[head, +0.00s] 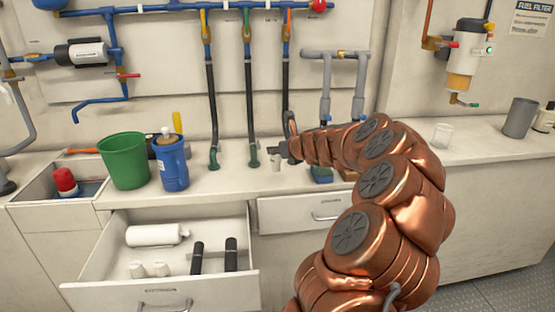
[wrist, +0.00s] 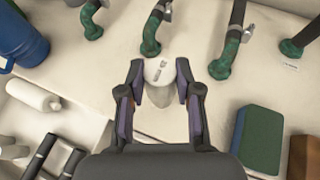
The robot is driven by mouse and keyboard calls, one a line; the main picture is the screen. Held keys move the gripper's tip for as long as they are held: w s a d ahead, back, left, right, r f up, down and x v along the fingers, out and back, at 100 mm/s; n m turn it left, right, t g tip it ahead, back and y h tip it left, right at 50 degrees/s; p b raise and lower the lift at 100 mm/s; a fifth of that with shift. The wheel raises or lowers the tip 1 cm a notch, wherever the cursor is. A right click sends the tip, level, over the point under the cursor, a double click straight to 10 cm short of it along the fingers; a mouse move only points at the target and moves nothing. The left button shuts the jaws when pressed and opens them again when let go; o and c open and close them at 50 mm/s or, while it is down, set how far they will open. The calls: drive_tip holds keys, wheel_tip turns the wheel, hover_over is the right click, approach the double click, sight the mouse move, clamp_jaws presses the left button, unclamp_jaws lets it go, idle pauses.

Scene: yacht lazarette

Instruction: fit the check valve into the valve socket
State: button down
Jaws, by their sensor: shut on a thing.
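My gripper (head: 279,152) is above the counter in front of the hoses, shut on a small white rounded piece (head: 276,164). In the wrist view the two fingers of my gripper (wrist: 160,85) press it from both sides. The white piece (wrist: 159,72) shows a round pale top with small dark marks; its lower part is partly hidden between the fingers. It looks like the check valve, but I cannot be sure. Green hose-end fittings (wrist: 150,46) stand on the counter beyond it, apart from it. I cannot tell which thing is the valve socket.
An open drawer (head: 82,290) holds a white cylinder (head: 152,235), small white pieces and two black cylinders (head: 231,254). A green bucket (head: 123,160) and a blue jug (head: 172,163) stand left. A green-and-blue block (wrist: 258,138) lies right of my gripper.

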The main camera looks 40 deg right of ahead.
sight(278, 156)
drive_tip(key=shift+w+d, duration=0.2)
wheel_tip(278, 156, down, 4)
drive_tip(key=shift+a+r+b, duration=0.1)
drive_tip(key=shift+r+b, duration=0.05)
drive_tip(key=shift+b, duration=0.5)
drive_tip(key=c, duration=0.8)
unclamp_jaws()
drive_tip(key=shift+s+r, duration=0.2)
drive_tip(key=p+v, duration=0.2)
drive_tip(key=v, duration=0.9)
drive_tip(key=shift+s, duration=0.3)
